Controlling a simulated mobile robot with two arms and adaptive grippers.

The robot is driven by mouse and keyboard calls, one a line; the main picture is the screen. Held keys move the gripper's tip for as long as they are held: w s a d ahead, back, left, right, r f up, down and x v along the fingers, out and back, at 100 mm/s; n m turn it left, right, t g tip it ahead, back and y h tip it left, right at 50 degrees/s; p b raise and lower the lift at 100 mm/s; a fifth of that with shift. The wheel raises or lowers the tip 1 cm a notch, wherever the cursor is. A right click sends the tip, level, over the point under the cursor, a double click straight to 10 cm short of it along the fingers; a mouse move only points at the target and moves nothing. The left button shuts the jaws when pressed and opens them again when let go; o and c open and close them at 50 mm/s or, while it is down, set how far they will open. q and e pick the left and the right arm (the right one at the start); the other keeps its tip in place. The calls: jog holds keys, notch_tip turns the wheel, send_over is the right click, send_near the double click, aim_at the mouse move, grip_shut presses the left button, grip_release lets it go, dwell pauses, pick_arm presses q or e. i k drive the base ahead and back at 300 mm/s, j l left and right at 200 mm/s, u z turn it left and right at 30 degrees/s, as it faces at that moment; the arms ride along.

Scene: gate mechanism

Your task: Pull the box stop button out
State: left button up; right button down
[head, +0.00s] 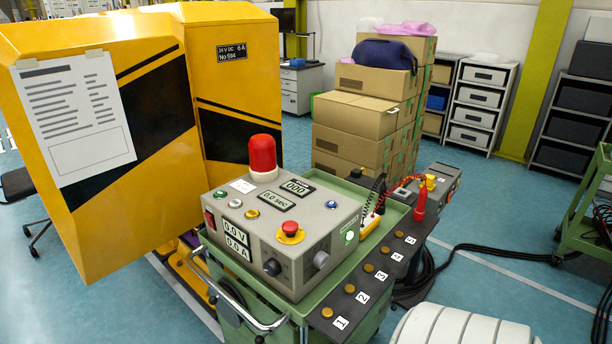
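The box stop button (290,229) is a red mushroom button on a yellow round base. It sits on the top face of the grey control box (262,262), near the front right edge. I cannot tell from this view whether the button is pushed in or out. A red beacon lamp (262,154) stands at the back of the box, behind the button.
The box sits on a green cart (362,228) with a metal handle (240,318) in front and a strip of numbered buttons (375,267) at right. Cables and a red plug (420,203) stand behind the strip. Yellow gate panels (110,150) rise at left. Cardboard boxes (362,115) are stacked behind.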

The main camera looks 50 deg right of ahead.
aim_at(289, 227)
jog(key=z, duration=1.5)
